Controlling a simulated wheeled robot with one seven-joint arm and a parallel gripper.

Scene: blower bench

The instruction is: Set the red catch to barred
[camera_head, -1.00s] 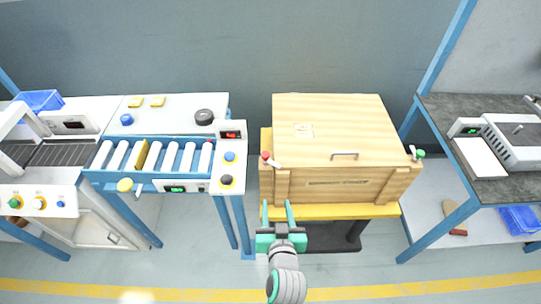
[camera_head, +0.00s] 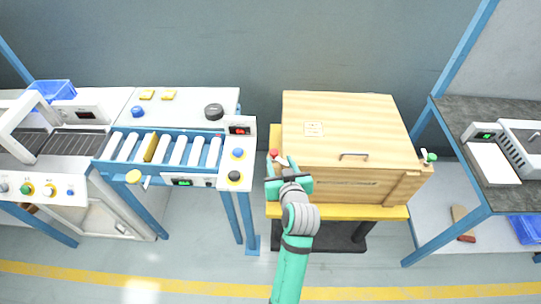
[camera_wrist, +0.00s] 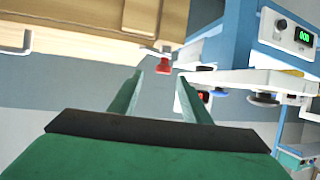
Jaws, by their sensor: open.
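The red catch (camera_head: 274,154) is a small red knob on a light metal lever at the left front edge of the wooden crate lid. In the wrist view the red knob (camera_wrist: 163,62) shows just beyond my fingertips, with its lever beside it against the crate. My gripper (camera_head: 281,163) is open, with its two green fingers close to the red catch. In the wrist view the gap between my fingers (camera_wrist: 162,72) lines up with the knob; I cannot tell if they touch it. The wooden crate (camera_head: 350,124) has its lid down.
A green-knobbed catch (camera_head: 431,157) sits at the crate's right front corner, and a metal handle (camera_head: 354,155) lies between. The roller conveyor bench (camera_head: 248,178) stands close on the left. A dark-topped bench (camera_head: 449,107) is on the right. The floor in front is clear.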

